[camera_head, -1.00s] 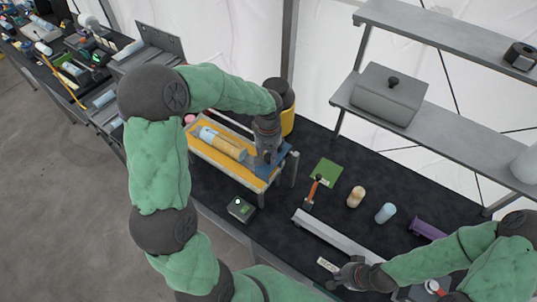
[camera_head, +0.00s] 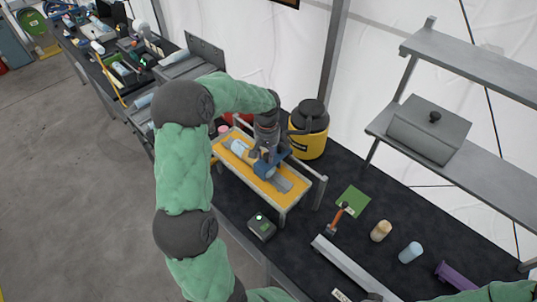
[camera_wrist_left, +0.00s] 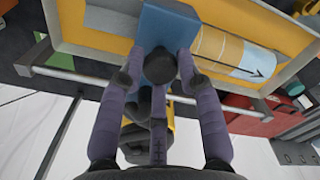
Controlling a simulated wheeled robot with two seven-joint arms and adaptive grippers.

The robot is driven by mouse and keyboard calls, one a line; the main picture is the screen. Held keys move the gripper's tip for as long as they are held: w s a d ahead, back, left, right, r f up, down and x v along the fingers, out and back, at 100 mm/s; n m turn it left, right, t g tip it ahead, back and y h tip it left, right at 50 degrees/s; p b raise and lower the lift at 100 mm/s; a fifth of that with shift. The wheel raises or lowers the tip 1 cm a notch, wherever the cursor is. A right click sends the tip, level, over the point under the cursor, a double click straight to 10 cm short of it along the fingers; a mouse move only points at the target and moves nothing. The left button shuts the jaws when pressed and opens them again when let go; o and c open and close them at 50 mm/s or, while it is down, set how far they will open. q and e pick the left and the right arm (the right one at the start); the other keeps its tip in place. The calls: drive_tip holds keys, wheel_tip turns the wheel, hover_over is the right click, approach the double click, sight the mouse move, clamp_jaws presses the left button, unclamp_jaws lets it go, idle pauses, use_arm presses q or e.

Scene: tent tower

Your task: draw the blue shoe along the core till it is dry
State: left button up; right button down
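The blue shoe (camera_head: 264,169) sits on the core about midway along the yellow tray (camera_head: 232,164). The core's pale blue and tan end (camera_head: 238,147) shows left of the shoe, and a grey stretch (camera_head: 283,184) shows right of it. In the left wrist view the shoe (camera_wrist_left: 168,22) lies between my left fingertips (camera_wrist_left: 160,58), with a dark round knob below it. The tan core (camera_wrist_left: 216,45) and its pale end with an arrow run right. My left gripper (camera_head: 264,152) is closed around the shoe. My right gripper (camera_head: 373,297) barely shows at the bottom edge; its fingers are hidden.
A yellow and black canister (camera_head: 308,138) stands behind the tray. A small dark box (camera_head: 262,226) stands in front. A green sheet (camera_head: 354,201), an orange-handled tool (camera_head: 337,217), a tan cylinder (camera_head: 381,231), a blue cylinder (camera_head: 411,252) and a long grey channel (camera_head: 350,266) lie to the right.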

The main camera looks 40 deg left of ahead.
use_arm(q)
drive_tip(key=shift+o, duration=1)
drive_tip(key=shift+r, duration=0.1)
wheel_tip(320, 180, up, 12)
drive_tip(key=shift+d, duration=0.1)
idle(0.8)
